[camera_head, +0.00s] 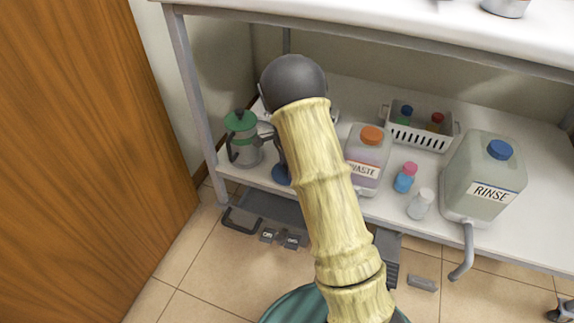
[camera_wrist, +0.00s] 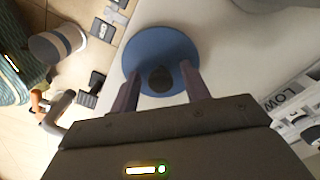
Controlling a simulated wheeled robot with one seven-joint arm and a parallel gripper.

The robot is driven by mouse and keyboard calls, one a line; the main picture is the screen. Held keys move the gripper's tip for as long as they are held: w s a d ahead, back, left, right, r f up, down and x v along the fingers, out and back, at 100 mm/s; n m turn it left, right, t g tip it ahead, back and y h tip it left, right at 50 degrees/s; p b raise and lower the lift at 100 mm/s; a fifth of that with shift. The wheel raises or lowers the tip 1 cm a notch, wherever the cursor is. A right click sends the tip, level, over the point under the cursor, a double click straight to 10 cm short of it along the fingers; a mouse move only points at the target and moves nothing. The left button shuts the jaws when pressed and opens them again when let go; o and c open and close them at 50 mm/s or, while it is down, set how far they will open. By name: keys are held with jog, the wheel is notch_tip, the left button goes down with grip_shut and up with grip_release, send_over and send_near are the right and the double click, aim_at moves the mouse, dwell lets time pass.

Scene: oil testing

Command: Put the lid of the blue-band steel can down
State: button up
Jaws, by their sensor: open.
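A round blue lid with a dark knob (camera_wrist: 160,58) lies flat on the white lower shelf near its front edge in the wrist view. In the head view a small part of the blue lid (camera_head: 281,175) shows left of my arm. My gripper (camera_wrist: 159,73) is open, with one finger on each side of the knob, over the lid. Whether the fingers touch the lid I cannot tell. The blue-band steel can is not clearly visible; my arm hides part of the shelf.
A steel pitcher with a green lid (camera_head: 240,138) stands left on the lower shelf (camera_head: 250,178). A WASTE jug (camera_head: 367,160), small bottles, a white basket (camera_head: 422,137) and a RINSE jug (camera_head: 484,175) stand to the right. The upper tabletop (camera_head: 400,18) overhangs the shelf.

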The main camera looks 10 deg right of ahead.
notch_tip(320, 180, up, 8)
jog(key=p, duration=0.4)
jog(key=shift+f+p, duration=0.2)
jog(key=shift+p, duration=0.1)
jog(key=shift+r, duration=0.1)
jog(key=shift+s+r, duration=0.2)
jog(key=s+r+n+t, duration=0.1)
jog(key=s+r+n, duration=0.4)
jog(key=s+n, duration=0.3)
jog(key=s+r+n+t, duration=0.1)
jog(key=s+r+n, duration=0.3)
jog(key=s, duration=1.2)
jog(key=n, duration=0.3)
jog(key=shift+r+n+t, duration=0.3)
jog(key=shift+r+n, duration=0.1)
jog(key=shift+d+r, duration=0.1)
